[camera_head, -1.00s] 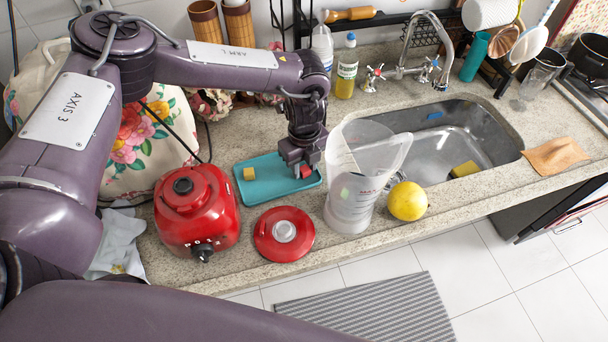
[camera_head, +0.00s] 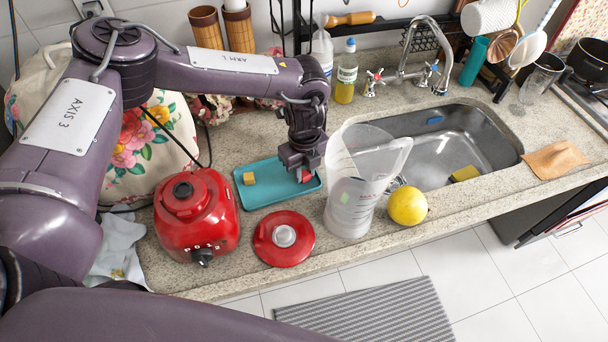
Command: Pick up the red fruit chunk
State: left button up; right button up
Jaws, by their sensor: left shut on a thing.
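The red fruit chunk (camera_head: 306,176) is small and shows at the tips of my left gripper (camera_head: 303,174), which is shut on it. The gripper points down over the right end of a teal tray (camera_head: 273,196); I cannot tell how far the chunk is above the tray. A yellow chunk (camera_head: 249,178) lies at the tray's left end. My right gripper is not in view.
A red blender base (camera_head: 196,218) and a red lid (camera_head: 284,238) stand in front of the tray. A clear pitcher (camera_head: 350,205) stands close right of the gripper, with a yellow fruit (camera_head: 407,206) beside it. The sink (camera_head: 460,140) is farther right.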

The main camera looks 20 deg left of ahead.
aim_at(304, 176)
pick_arm(q)
jog(key=shift+r, duration=0.15)
notch_tip(304, 176, up, 8)
jog(key=p, duration=0.6)
dwell(0.5)
